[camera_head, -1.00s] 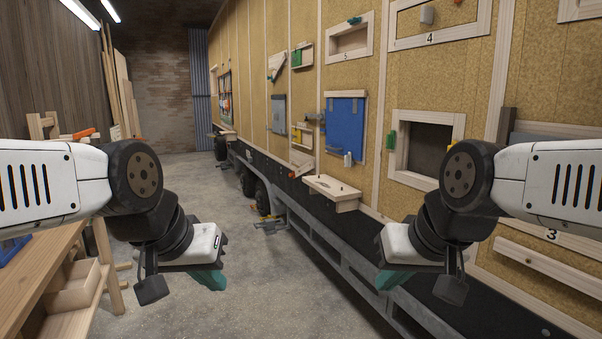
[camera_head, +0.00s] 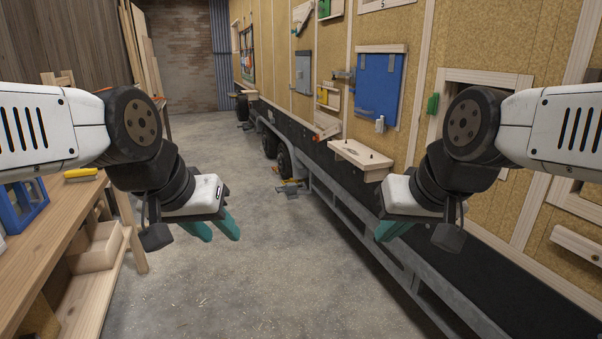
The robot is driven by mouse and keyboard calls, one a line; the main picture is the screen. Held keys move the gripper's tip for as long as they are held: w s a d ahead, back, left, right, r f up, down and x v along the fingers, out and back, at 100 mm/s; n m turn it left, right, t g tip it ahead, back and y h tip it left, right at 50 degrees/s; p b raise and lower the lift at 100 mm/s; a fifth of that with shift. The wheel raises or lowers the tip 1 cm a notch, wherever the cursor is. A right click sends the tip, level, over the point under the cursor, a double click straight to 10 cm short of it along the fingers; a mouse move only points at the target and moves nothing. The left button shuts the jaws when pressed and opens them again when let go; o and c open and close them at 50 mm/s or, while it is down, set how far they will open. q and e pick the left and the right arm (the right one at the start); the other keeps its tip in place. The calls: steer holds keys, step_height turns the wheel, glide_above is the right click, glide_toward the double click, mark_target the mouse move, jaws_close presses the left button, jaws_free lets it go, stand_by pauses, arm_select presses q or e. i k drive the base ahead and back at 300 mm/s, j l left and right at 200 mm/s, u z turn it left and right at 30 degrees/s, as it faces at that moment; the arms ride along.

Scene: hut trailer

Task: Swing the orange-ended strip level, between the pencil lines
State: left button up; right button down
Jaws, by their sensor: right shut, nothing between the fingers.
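A short pale wooden strip (camera_head: 328,123) with what looks like a small orange end is on the trailer wall, below the yellow piece. It is too small to tell its tilt for sure, and no pencil lines can be made out. My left gripper (camera_head: 220,235) hangs over the floor at left of centre, its two teal fingers apart and empty. My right gripper (camera_head: 387,234) is shut and empty in front of the trailer's lower edge. Both grippers are well short of the strip.
A blue panel (camera_head: 379,88) and a small wooden shelf (camera_head: 360,155) project on the trailer wall at right. A workbench (camera_head: 60,235) with a blue frame (camera_head: 22,207) stands at left. Concrete floor (camera_head: 270,260) lies clear between bench and trailer.

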mark_target(336, 129)
steer(key=i+u, duration=0.2)
steer(key=i, duration=1.85)
steer(key=i+z, duration=0.2)
steer(key=i, duration=0.3)
steer(key=i+j+z, duration=0.15)
steer(key=i, duration=0.35)
steer(key=i+j+z, duration=0.2)
steer(key=i, duration=0.3)
steer(key=i+j+z, duration=0.2)
steer(key=i+j, duration=0.15)
steer(key=i, duration=0.1)
